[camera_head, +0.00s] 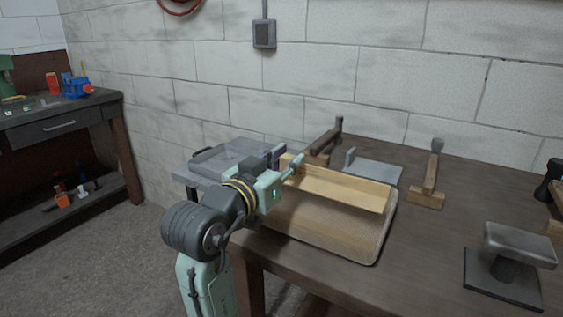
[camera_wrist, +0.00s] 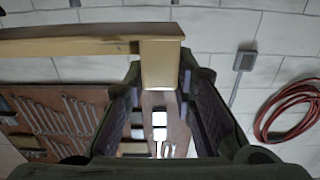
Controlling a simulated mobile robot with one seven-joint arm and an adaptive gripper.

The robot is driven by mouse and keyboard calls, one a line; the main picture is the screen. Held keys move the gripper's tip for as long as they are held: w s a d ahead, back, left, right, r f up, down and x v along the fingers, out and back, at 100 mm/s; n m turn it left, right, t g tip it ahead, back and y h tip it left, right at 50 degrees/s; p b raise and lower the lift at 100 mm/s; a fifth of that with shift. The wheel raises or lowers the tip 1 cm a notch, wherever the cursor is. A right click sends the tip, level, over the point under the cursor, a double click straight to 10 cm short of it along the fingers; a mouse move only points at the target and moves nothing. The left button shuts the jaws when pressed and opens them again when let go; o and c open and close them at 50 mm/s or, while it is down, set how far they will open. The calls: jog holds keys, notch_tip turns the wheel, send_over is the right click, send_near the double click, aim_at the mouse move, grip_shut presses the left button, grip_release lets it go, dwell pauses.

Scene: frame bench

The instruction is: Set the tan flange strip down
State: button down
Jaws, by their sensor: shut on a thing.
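The tan flange strip (camera_head: 345,188) is a long, angled piece that extends to the right from my gripper (camera_head: 288,168) in the head view. It lies over the back part of a shallow tan tray (camera_head: 372,250); I cannot tell whether it touches the tray. In the wrist view, one end of the strip (camera_wrist: 160,62) sits between the fingers of my gripper (camera_wrist: 162,80), and its length runs off to the left. The fingers are shut on that end. The arm hides the tray's left side.
On the brown bench (camera_head: 430,245) are a grey tray (camera_head: 212,160) at back left, a grey plate (camera_head: 372,170), a wooden-based tool (camera_head: 428,190) and a grey block on a stand (camera_head: 518,245) at right. The bench's front middle is clear. The block wall (camera_head: 340,60) stands behind.

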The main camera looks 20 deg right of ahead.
jog(key=shift+w, duration=0.75)
jog(key=shift+w+f+p, duration=0.2)
jog(key=shift+w+f, duration=0.05)
jog(key=shift+f, duration=0.4)
jog(key=shift+w+f+p, duration=0.2)
jog(key=shift+f, duration=0.95)
jog(key=shift+f, duration=0.2)
jog(key=c, duration=1.3)
grip_release()
jog(key=shift+c, duration=0.2)
jog(key=shift+r, duration=0.1)
